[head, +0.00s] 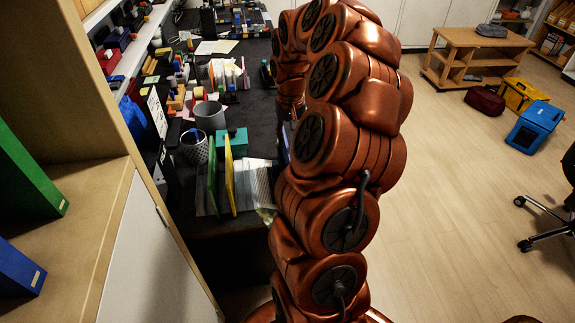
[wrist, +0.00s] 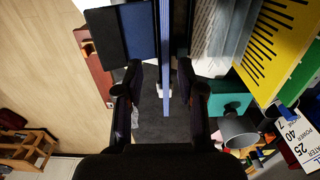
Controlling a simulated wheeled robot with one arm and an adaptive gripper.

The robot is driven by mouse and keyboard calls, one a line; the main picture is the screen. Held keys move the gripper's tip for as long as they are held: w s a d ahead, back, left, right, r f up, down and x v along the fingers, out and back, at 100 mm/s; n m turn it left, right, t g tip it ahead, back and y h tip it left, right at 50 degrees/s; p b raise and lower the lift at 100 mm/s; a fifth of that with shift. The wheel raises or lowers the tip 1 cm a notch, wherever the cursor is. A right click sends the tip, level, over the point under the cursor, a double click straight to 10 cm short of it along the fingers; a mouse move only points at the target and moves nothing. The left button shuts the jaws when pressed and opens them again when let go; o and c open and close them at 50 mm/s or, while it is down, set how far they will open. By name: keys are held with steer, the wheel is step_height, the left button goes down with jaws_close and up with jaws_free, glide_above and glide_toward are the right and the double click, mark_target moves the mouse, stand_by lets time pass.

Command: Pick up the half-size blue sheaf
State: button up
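A thin blue sheaf (wrist: 164,50), seen edge-on in the wrist view, stands between the two fingers of my gripper (wrist: 160,72). The fingers are apart, with a narrow gap showing on each side of the sheaf, so my gripper looks open around it. A dark blue panel (wrist: 138,30) lies just left of it; I cannot tell what it belongs to. In the head view my own arm covers the gripper and most of this spot. A green sheaf (head: 213,172) and a yellow sheaf (head: 229,175) stand upright on the dark desk (head: 232,122), left of my arm.
A teal box (head: 236,140), a grey cup (head: 210,116) and a mesh cup (head: 194,147) stand close behind the sheaves. The left shelf (head: 75,225) holds green and blue binders. Open floor (head: 450,200) lies right of my arm, with a chair at the right edge.

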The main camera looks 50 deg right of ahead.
mark_target(288, 148)
steer(key=shift+w+f+p, duration=0.15)
steer(key=shift+f+p, duration=0.25)
steer(key=shift+f, duration=0.15)
steer(key=f+p, duration=0.1)
steer(key=f, duration=0.2)
steer(key=shift+w+a+f, duration=0.1)
steer(key=shift+a+f, duration=0.1)
steer(key=shift+f, duration=0.2)
steer(key=shift+f+b, duration=0.25)
steer(key=shift+b, duration=0.25)
steer(key=shift+c, duration=0.3)
jaws_close()
stand_by(0.4)
